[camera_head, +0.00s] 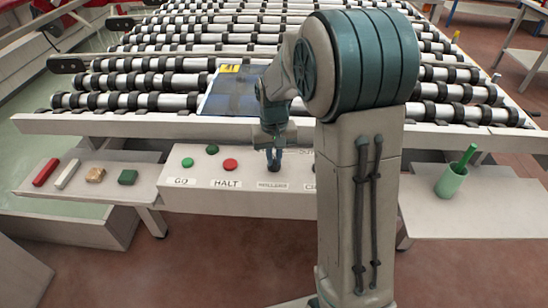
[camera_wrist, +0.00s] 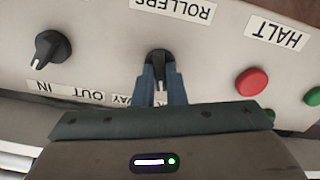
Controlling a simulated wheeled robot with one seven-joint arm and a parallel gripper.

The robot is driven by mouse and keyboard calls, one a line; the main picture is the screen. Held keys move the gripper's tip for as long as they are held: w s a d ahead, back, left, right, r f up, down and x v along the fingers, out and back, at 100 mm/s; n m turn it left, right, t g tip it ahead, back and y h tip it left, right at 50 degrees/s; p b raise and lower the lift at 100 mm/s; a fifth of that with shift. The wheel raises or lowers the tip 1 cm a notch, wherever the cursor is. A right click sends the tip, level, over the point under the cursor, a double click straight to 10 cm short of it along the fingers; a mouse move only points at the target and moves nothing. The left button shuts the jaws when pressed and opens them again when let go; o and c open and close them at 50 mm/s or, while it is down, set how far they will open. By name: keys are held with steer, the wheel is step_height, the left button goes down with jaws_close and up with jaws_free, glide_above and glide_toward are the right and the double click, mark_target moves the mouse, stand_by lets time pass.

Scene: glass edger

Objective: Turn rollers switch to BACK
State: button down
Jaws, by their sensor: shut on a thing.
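The rollers switch (camera_wrist: 159,58) is a black rotary knob with a light pointer mark, next to the upside-down ROLLERS label (camera_wrist: 172,8) in the wrist view. My gripper (camera_wrist: 160,80) is shut on this knob, with one blue finger at each side. The knob's pointer runs roughly along the fingers, toward the bottom of the wrist view. The labels below the knob are mostly hidden by my gripper, with only "WAY" showing at its left.
A second black knob (camera_wrist: 50,48) with IN and OUT labels sits beside the rollers switch. A red HALT button (camera_head: 230,165) and green GO button (camera_head: 187,163) are on the panel's left. A roller bed (camera_head: 150,80) with a dark glass sheet (camera_head: 232,92) lies behind.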

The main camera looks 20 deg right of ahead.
steer(key=shift+w+r+n, duration=0.1)
steer(key=shift+n, duration=1.6)
steer(key=c, duration=1.5)
jaws_free()
step_height(320, 180, up, 14)
steer(key=shift+a+f, duration=0.1)
